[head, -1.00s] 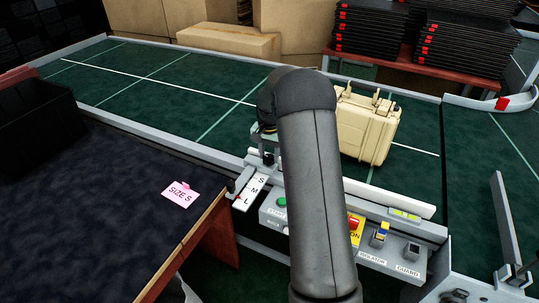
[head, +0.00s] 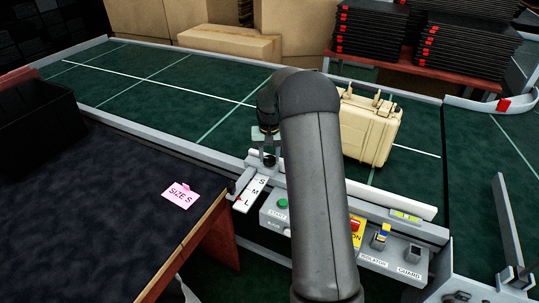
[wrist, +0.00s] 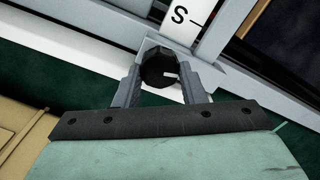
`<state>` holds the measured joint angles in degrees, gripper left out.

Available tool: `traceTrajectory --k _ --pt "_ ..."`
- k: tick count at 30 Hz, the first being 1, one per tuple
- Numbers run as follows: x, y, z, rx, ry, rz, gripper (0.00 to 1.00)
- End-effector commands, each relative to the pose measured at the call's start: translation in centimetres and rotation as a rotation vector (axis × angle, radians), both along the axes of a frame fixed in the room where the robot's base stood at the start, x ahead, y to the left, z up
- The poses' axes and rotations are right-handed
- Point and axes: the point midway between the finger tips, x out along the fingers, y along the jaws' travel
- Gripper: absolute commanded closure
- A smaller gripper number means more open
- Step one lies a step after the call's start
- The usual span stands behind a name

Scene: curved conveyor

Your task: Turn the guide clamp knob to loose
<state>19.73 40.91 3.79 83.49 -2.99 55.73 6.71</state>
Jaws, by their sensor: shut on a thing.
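The guide clamp knob (wrist: 158,70) is round and black with a white pointer mark, set on a light grey block. In the wrist view its pointer mark points right. My gripper (wrist: 165,82) has one finger on each side of the knob and is shut on it. In the head view the small dark knob (head: 269,160) shows below my gripper (head: 263,140), at the belt's near edge. My arm hides part of this area. A white size scale (head: 251,193) with S and L lies just in front; its S (wrist: 179,15) shows in the wrist view.
A control panel (head: 340,243) with a green button and switches runs along the near rail, partly behind my arm. A cream case (head: 368,130) stands on the green conveyor (head: 190,90) to the right. A dark table (head: 100,200) with a pink "SIZE S" card (head: 180,194) is at left.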

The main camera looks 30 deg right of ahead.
Motion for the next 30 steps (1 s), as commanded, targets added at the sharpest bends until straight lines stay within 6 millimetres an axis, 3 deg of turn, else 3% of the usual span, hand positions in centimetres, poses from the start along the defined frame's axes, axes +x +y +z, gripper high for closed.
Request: traceTrajectory --k 7,8,10,22,26,30 --pt "0.1 -0.1 0.1 -0.003 -0.004 -0.001 0.86" --pt "0.1 -0.1 0.1 -0.003 -0.004 -0.001 0.58" --pt "0.1 -0.1 0.1 -0.003 -0.004 -0.001 0.41" --pt "0.1 0.0 0.9 -0.001 -0.004 -0.002 0.41" --pt "0.1 0.0 3.0 -0.002 -0.006 -0.001 0.41" --pt "0.1 0.0 6.5 -0.003 -0.007 -0.001 0.41"
